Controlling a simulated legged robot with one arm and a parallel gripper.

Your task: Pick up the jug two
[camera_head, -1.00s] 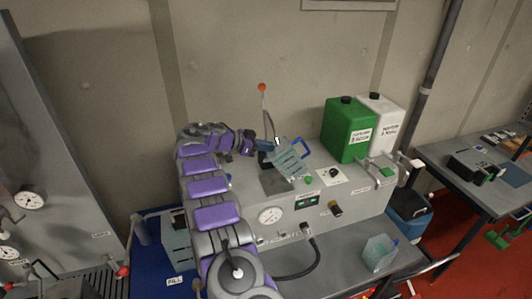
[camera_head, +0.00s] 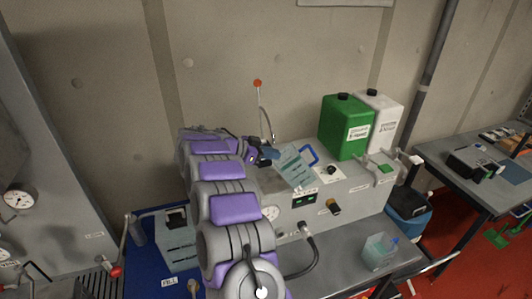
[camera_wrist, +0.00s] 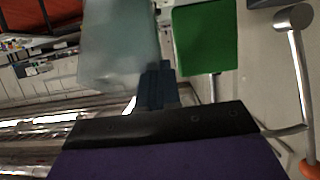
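A translucent pale blue-green jug (camera_head: 293,169) with a blue handle hangs tilted in the air over the grey bench unit. My gripper (camera_head: 268,153) is at its upper left edge, on the side away from the handle, and appears shut on its wall. In the wrist view, the dark fingers (camera_wrist: 156,88) meet the lower right of the blurred jug (camera_wrist: 118,45). A second clear jug (camera_head: 379,252) stands upright on the bench at the lower right. I cannot read which jug is number two.
A green canister (camera_head: 345,127) and a white canister (camera_head: 385,122) stand at the back right of the unit. A red-tipped lever (camera_head: 258,84) rises behind my gripper. A grey box (camera_head: 178,243) sits on the blue area at left. A black hose (camera_head: 314,250) loops in front.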

